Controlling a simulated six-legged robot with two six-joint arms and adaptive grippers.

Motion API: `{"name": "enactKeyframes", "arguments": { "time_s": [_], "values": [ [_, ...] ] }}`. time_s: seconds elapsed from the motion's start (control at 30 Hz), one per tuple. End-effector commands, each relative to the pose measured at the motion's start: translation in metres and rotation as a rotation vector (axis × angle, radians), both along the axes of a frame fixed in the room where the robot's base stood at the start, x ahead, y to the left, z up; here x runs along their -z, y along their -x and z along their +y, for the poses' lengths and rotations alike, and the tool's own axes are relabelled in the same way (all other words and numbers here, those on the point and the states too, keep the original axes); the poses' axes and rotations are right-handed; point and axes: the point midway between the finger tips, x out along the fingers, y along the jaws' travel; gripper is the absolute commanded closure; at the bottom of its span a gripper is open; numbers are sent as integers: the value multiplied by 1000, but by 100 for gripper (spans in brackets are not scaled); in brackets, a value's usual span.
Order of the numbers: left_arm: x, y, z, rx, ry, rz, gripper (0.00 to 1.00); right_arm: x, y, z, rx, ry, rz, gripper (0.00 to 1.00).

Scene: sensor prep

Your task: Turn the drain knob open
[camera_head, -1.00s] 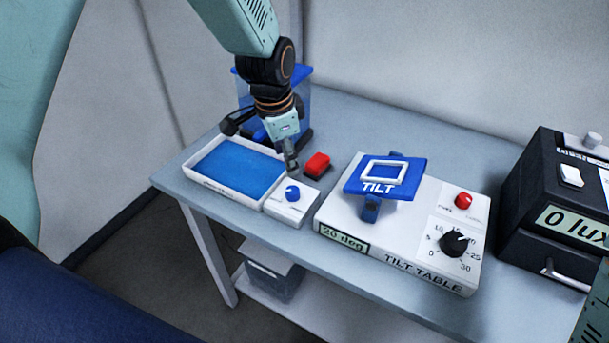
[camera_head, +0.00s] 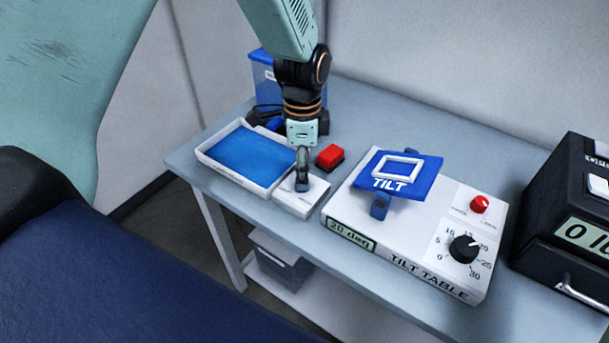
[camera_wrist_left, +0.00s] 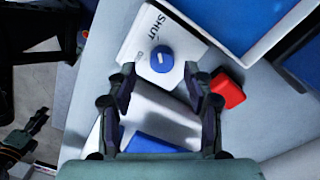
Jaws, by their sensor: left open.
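The blue drain knob (camera_wrist_left: 162,59) with a white mark sits on a small white box (camera_wrist_left: 180,27) labelled SHUT. Another label beside the knob is too covered to read. My left gripper (camera_wrist_left: 159,70) is open, its two fingertips on either side of the knob; whether they touch it I cannot tell. In the head view my left gripper (camera_head: 302,184) is over the white box (camera_head: 312,201) and hides the knob. What looks like my right gripper (camera_wrist_left: 32,132) shows at the left edge of the left wrist view, its jaws unclear.
A white tray with a blue surface (camera_head: 240,154) stands left of the box. A red block (camera_head: 329,157) lies behind it. The tilt table (camera_head: 400,240) stands close on the right, and a black lux device (camera_head: 560,220) at the far right.

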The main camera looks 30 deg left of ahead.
Motion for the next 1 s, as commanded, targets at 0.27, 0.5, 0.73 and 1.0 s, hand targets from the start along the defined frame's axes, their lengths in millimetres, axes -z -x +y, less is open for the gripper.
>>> {"name": "enactKeyframes", "arguments": {
  "time_s": [0.27, 0.5, 0.73, 1.0],
  "values": [
    [26, -1, -2, 1, -1, 0, 48, 2, 0, 0, 0, 0, 0, 60],
    [27, -2, -2, 1, 0, -1, 48, 2, 0, 0, 0, 0, 0, 60],
    [27, -2, -2, 0, 0, -1, 64, 2, 0, 0, 0, 0, 0, 60],
    [26, -2, -2, 0, 0, -1, 87, 2, 0, 0, 0, 0, 0, 60]
  ]
}}
